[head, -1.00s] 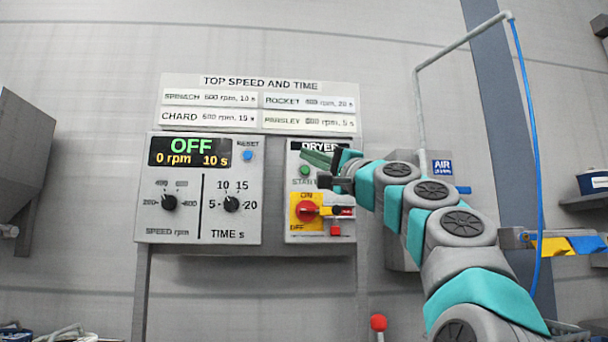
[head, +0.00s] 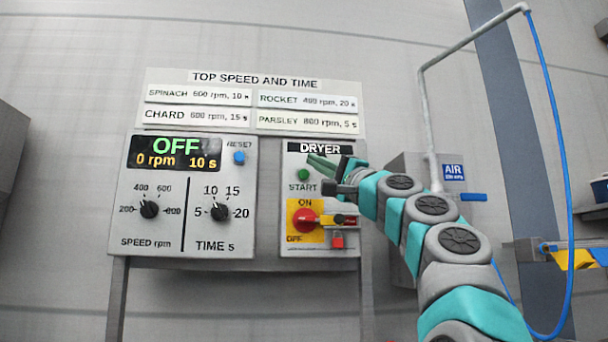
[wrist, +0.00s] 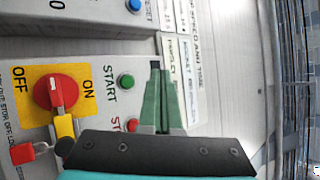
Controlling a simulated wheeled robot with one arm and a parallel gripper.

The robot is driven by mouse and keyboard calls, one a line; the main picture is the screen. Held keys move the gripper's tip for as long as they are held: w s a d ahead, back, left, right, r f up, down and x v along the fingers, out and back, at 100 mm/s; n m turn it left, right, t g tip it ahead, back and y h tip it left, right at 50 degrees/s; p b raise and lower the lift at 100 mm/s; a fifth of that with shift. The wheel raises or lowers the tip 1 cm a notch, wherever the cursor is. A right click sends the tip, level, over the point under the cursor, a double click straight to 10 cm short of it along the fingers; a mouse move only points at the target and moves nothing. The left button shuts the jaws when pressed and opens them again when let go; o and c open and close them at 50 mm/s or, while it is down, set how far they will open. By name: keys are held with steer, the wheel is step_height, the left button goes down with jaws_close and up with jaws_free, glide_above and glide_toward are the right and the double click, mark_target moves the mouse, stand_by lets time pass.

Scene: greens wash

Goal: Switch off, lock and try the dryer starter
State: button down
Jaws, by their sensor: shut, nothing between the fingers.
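The dryer starter (head: 290,200) is a grey box labelled DRYER on the right of the panel. It has a green START button (head: 303,175) and a red rotary switch (head: 304,219) on a yellow ON/OFF plate. A yellow tab (wrist: 66,127) sticks out beside the switch. A red padlock (head: 338,242) hangs below the tab; it also shows in the wrist view (wrist: 22,153). I cannot tell whether its shackle is closed, nor surely where the switch points. My gripper (head: 310,160) is shut and empty, its green fingertips (wrist: 155,64) just above the START button in the head view; contact is unclear.
The speed and time box (head: 190,232) stands left, its display (head: 178,153) reading OFF, 0 rpm, 10 s. A plate of speed labels (head: 250,80) is above. An air pipe with a blue hose (head: 553,120) and a blue handle (head: 473,197) are at right.

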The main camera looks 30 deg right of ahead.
mark_target(302, 170)
steer(key=shift+w+d+p, duration=0.5)
steer(key=shift+w+d, duration=0.05)
steer(key=shift+w, duration=0.65)
steer(key=shift+w+d+p, duration=0.45)
steer(key=shift+w+d, duration=0.15)
steer(key=shift+w, duration=0.6)
steer(key=shift+w+d+p, duration=0.5)
steer(key=shift+w+d, duration=0.05)
steer(key=shift+w, duration=0.65)
steer(key=shift+w, duration=0.1)
steer(key=shift+w+d+p, duration=0.1)
steer(key=shift+w+p, duration=0.05)
steer(key=shift+p, duration=0.15)
steer(key=shift+d, duration=0.1)
steer(key=shift+w+d, duration=0.25)
steer(key=shift+w, duration=0.25)
steer(key=shift+s+a, duration=0.1)
steer(key=shift+s, duration=0.1)
steer(key=shift+s+a+b, duration=0.35)
steer(key=shift+s+b, duration=0.1)
steer(key=shift+s, duration=0.15)
steer(key=shift+s, duration=0.1)
